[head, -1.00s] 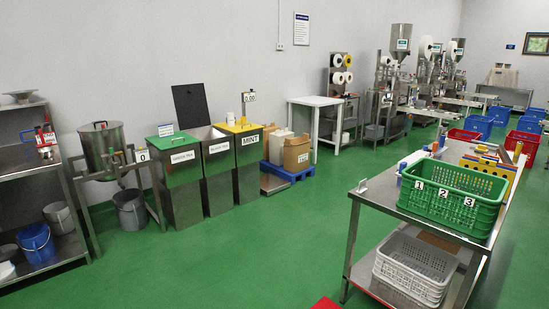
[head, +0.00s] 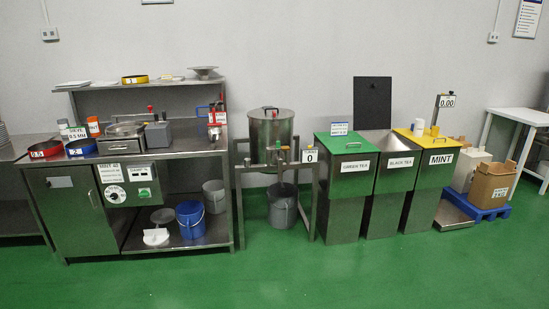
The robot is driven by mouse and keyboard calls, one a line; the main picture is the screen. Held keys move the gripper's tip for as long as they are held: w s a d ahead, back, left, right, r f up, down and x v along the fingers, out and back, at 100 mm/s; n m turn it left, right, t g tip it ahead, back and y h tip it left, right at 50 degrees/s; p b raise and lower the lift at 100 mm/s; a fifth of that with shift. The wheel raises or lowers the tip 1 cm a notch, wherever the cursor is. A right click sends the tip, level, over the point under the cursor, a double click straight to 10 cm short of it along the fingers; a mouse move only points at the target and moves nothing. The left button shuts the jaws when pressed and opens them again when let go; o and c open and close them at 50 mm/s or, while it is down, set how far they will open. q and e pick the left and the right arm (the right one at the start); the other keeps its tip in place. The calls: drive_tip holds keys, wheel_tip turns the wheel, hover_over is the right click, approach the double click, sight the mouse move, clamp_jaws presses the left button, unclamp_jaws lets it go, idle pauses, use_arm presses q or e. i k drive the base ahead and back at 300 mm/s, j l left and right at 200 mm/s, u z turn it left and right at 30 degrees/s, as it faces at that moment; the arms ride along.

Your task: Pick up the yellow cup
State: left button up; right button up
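A small yellow item (head: 435,131), possibly the yellow cup, stands on the yellow lid of the MINT bin (head: 428,186) in the head view. It is too small and too close in colour to the lid to be sure of its shape. A white cup-like item (head: 419,127) stands just left of it. Neither of my grippers is in view.
GREEN TEA (head: 341,200) and BLACK TEA (head: 388,200) bins stand left of the MINT bin. Further left are a tank on a frame (head: 272,130) and a steel bench (head: 190,160). A blue pallet (head: 488,212) lies right. The green floor in front is clear.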

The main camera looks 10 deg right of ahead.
sight(435, 130)
drive_tip(key=i+z, duration=0.15)
drive_tip(key=i, duration=0.3)
drive_tip(key=i+j+z, duration=0.2)
drive_tip(key=i, duration=0.25)
drive_tip(key=i+z, duration=0.15)
drive_tip(key=i, duration=0.35)
drive_tip(key=i+j+z, duration=0.15)
drive_tip(key=i, duration=0.3)
